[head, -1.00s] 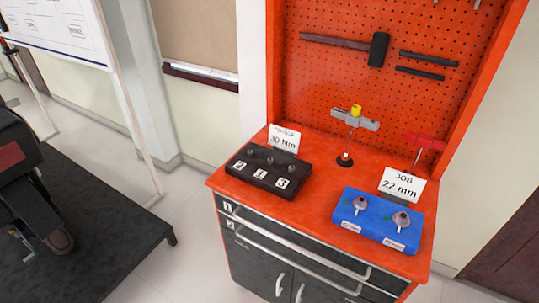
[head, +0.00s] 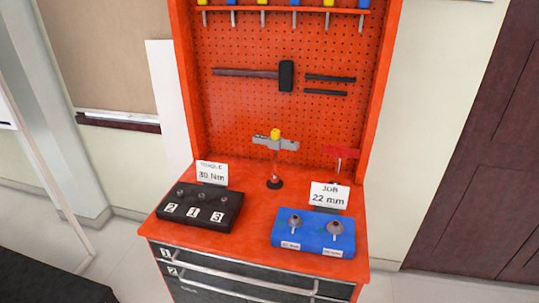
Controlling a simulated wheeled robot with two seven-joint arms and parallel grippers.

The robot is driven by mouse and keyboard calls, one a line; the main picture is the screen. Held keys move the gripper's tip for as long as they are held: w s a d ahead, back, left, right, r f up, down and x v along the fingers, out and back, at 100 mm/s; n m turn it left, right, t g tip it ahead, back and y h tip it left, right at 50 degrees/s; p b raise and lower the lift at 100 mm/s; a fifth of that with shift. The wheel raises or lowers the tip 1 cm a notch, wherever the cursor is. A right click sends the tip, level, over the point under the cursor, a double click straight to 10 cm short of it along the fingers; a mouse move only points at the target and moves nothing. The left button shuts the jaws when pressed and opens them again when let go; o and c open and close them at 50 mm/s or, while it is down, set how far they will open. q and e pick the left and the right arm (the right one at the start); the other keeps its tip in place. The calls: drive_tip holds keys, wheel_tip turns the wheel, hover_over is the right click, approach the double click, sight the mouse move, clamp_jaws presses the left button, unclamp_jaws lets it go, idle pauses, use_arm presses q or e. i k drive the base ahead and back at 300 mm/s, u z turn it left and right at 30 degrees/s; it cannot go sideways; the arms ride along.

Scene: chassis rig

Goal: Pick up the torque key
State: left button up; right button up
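A grey T-shaped tool with a yellow top (head: 288,144) stands upright on a small dark round base at the back of the orange bench top (head: 258,212). A red T-handled tool (head: 341,152) stands to its right, its lower part hidden behind the "JOB 22 mm" card (head: 328,196). Neither tool carries a readable label, so I cannot tell which is the torque key. Neither of my grippers is in view.
A black block (head: 180,219) numbered 2, 1, 3 sits front left with a "30 Nm" card (head: 212,173). A blue block (head: 283,234) with two sockets sits front right. A pegboard (head: 235,115) with a hammer rises behind. The bench middle is clear.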

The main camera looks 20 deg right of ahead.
sight(276, 146)
drive_tip(key=u, duration=2.45)
drive_tip(key=k, duration=0.55)
drive_tip(key=z, duration=1.7)
